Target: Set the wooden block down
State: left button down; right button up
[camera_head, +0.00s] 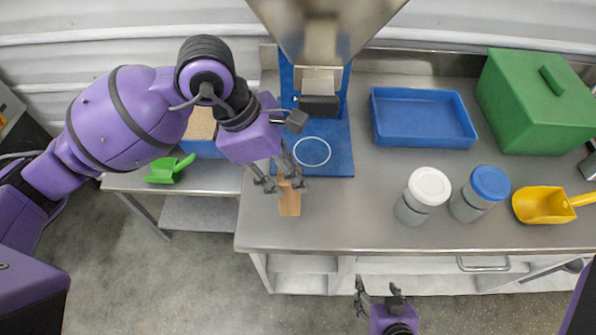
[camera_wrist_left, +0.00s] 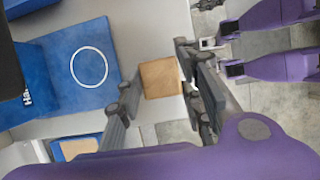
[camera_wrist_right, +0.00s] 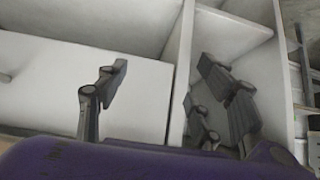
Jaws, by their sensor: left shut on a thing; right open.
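The wooden block (camera_head: 290,200) is at the left front part of the steel counter, in front of the blue mat. My left gripper (camera_head: 280,184) is shut on the block from above. In the left wrist view the block (camera_wrist_left: 160,78) shows its end face between the fingers (camera_wrist_left: 153,85). I cannot tell whether the block's underside touches the counter. My right gripper (camera_head: 379,288) is open and empty in front of the counter, and the right wrist view shows its fingers (camera_wrist_right: 165,90) apart before the white cabinet.
A blue mat (camera_head: 335,160) with a white ring lies under the hopper (camera_head: 322,30). A blue tray (camera_head: 423,142), a green box (camera_head: 535,115), a white-lidded jar (camera_head: 412,208), a blue-lidded jar (camera_head: 468,205) and a yellow scoop (camera_head: 541,206) stand to the right. A green scoop (camera_head: 165,170) lies left.

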aim_at(290, 204)
pick_arm(q)
jog(key=shift+w+d+f, duration=0.15)
jog(key=shift+d+f, duration=0.05)
jog(key=shift+f, duration=0.05)
jog(key=shift+w+d+f, duration=0.1)
jog(key=shift+f, duration=1.75)
jog(key=c, duration=1.6)
grip_release()
jog(key=shift+f, duration=0.15)
jog(key=shift+c, duration=0.2)
jog(key=o, duration=0.4)
jog(key=shift+o, duration=0.2)
